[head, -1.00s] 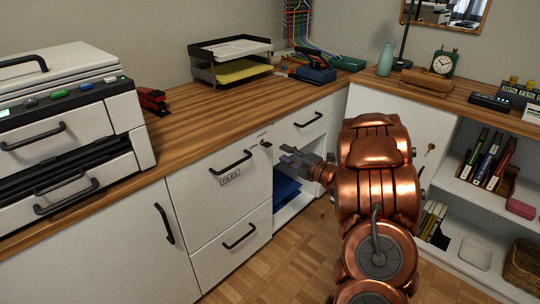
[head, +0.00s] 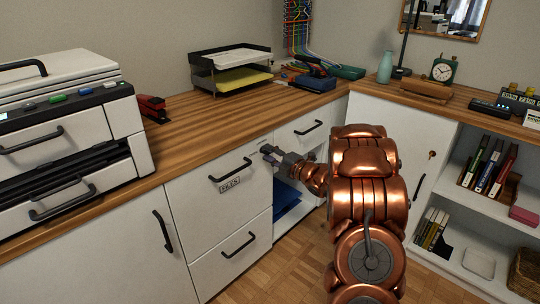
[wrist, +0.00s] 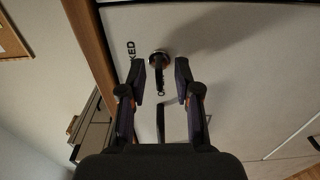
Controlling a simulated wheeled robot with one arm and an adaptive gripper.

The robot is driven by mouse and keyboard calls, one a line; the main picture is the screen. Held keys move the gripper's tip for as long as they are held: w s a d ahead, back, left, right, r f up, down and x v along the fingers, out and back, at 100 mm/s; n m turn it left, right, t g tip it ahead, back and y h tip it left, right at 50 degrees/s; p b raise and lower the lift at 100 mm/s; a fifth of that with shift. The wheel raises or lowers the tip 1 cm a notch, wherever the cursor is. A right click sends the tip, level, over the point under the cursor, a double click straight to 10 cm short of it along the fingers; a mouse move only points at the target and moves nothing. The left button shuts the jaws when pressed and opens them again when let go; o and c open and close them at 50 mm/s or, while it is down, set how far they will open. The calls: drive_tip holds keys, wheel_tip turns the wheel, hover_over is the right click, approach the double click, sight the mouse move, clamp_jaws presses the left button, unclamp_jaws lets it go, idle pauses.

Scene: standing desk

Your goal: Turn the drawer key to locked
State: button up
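The drawer key (wrist: 160,82) shows in the wrist view as a dark piece in a round metal lock (wrist: 158,58) on the pale drawer front. Lettering ending in "KED" (wrist: 131,50) is beside the lock. My gripper (wrist: 159,84) is open, with one finger on each side of the key and gaps visible between. In the head view my gripper (head: 269,152) is at the upper right corner of the drawer labelled FILES (head: 205,182). There it hides the lock and key.
The wooden desk top (head: 225,115) runs just above the drawer. An open compartment with a blue item (head: 286,196) lies to the right of the drawer. The drawer's black handle (head: 231,169) is left of my gripper.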

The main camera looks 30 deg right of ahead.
clamp_jaws()
idle(0.3)
drive_tip(key=shift+r+m+p, duration=0.1)
drive_tip(key=shift+m+p, duration=0.2)
drive_tip(key=shift+p, duration=0.05)
drive_tip(key=shift+m+p, duration=8.35)
drive_tip(key=shift+m, duration=0.25)
